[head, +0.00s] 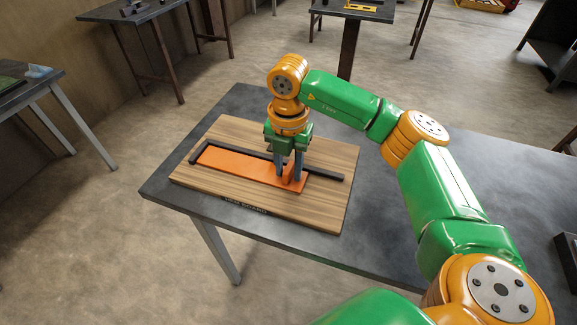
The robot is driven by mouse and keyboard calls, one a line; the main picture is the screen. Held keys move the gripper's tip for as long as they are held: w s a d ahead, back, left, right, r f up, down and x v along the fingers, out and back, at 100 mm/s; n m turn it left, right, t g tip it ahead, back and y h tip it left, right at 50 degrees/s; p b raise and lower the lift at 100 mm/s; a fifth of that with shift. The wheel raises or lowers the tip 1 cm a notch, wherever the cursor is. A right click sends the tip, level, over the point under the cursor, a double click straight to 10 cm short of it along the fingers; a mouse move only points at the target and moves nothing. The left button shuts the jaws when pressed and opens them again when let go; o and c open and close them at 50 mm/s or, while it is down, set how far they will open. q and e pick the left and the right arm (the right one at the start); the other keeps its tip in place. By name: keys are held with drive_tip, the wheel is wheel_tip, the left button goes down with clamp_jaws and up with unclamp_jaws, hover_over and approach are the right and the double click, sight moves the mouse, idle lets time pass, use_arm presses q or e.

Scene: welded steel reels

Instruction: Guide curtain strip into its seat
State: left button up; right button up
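The curtain strip looks to be the flat orange strip (235,163) lying on a wooden board (240,199). A thin dark rail (325,175) runs along its far side and turns around its left end, like a seat. The strip lies beside the rail; whether they touch is unclear. My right gripper (289,180) points down over the strip's right end. Its two grey fingers stand a little apart, with orange showing between them. Its fingertips look to be at the strip's surface, but exact contact cannot be told. My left gripper is not in view.
The board rests on a dark table (255,106) near its left corner. The tabletop right of the board is bare apart from my arm above it. A dark object (567,250) is at the right edge. Other tables (135,11) stand apart in the background.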

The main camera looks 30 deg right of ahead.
drive_tip(key=shift+r, duration=0.15)
idle(0.3)
drive_tip(key=shift+r+p, duration=1.6)
drive_tip(key=shift+r, duration=0.05)
drive_tip(key=o, duration=0.6)
drive_tip(key=shift+c, duration=0.2)
drive_tip(key=o, duration=0.4)
drive_tip(key=shift+o, duration=0.2)
